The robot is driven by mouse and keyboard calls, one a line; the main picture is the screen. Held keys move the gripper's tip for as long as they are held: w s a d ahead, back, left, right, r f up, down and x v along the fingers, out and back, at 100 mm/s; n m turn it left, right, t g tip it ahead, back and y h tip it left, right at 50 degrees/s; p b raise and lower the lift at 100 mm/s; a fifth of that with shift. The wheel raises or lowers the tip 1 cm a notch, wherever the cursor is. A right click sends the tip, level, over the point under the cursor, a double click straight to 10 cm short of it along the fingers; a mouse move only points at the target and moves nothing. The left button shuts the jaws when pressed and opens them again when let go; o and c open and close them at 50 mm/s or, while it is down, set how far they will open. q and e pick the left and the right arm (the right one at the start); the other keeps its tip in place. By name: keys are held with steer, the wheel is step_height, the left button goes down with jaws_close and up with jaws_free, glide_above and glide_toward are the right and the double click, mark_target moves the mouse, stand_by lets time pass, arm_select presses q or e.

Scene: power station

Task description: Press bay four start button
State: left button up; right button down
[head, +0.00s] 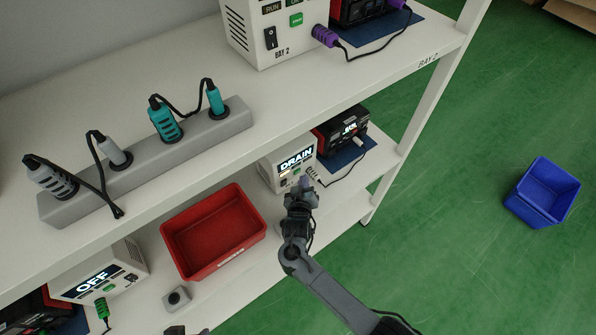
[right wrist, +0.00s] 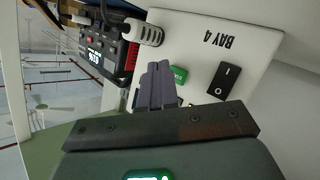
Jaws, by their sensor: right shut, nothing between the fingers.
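The bay four unit is a white box (right wrist: 240,60) marked BAY 4 in the right wrist view. In the head view its front (head: 281,169) on the lower shelf has a lit display reading DRAIN. The green start button (right wrist: 178,74) sits beside a black rocker switch (right wrist: 224,80). My right gripper (head: 305,184) is shut and empty in front of this unit. In the right wrist view its fingertips (right wrist: 158,72) appear just beside the green button; I cannot tell whether they touch it. My left gripper is not clearly in view.
A grey plug (right wrist: 144,32) with a cable sticks out near the button. A black-and-red battery pack (head: 341,130) stands beside the unit. A red bin (head: 184,247) is to its left. The upper shelf (head: 350,82) overhangs. A blue bin (head: 528,206) stands on open green floor.

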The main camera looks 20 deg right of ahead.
steer(key=s+p, duration=0.2)
steer(key=s+d+p, duration=0.1)
steer(key=s, duration=0.1)
steer(key=shift+d+r+p, duration=0.15)
steer(key=shift+d+p, duration=0.05)
steer(key=shift+p, duration=0.15)
steer(key=shift+s+d+p, duration=0.3)
steer(key=shift+s+p, duration=0.15)
steer(key=shift+s, duration=0.2)
steer(key=shift+f, duration=0.2)
